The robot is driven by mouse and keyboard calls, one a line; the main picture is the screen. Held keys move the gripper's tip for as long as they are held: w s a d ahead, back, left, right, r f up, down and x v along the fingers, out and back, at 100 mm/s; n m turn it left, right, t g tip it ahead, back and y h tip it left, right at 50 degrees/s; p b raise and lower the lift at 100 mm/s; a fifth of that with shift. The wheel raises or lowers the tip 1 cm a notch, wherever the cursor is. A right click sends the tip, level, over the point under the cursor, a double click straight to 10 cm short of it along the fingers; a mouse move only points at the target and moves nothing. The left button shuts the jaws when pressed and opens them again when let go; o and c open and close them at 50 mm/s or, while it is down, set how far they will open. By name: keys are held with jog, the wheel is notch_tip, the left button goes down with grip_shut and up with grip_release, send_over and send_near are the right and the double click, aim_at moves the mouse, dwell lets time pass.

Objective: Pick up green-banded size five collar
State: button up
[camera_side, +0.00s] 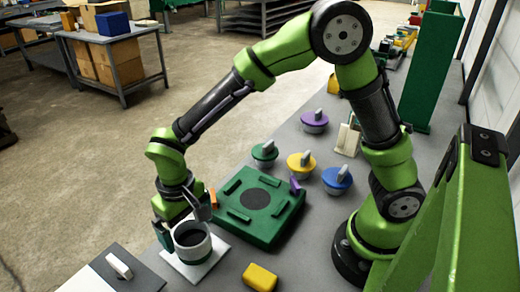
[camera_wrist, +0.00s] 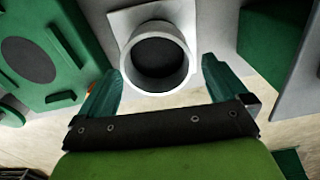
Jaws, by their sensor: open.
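A pale grey-white round collar (camera_side: 192,251) with a dark hollow stands upright on a white square plate (camera_side: 176,266) at the lower left of the bench. I cannot make out a green band on it. In the wrist view the collar (camera_wrist: 158,88) lies between my two green fingers, with its near rim around their tips. My gripper (camera_side: 184,222) is open and reaches down at the collar in the side view; its fingertips (camera_wrist: 160,68) are apart. Gaps show at the sides, and contact is not clear. A green-topped knobbed round piece (camera_side: 264,152) sits farther back.
A green square fixture (camera_side: 240,234) with raised bars and a dark disc lies close right of the collar. Purple (camera_side: 314,120), yellow (camera_side: 301,161) and blue (camera_side: 337,179) knobbed pieces stand behind. A yellow block (camera_side: 260,276) is in front. A tall green post (camera_side: 430,70) stands at the back right.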

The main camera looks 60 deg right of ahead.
aim_at(193, 243)
notch_tip(193, 243, down, 5)
jog(key=shift+s+d+r, duration=0.1)
jog(key=shift+d+r, duration=0.05)
jog(key=shift+r, duration=0.1)
jog(key=c, duration=1)
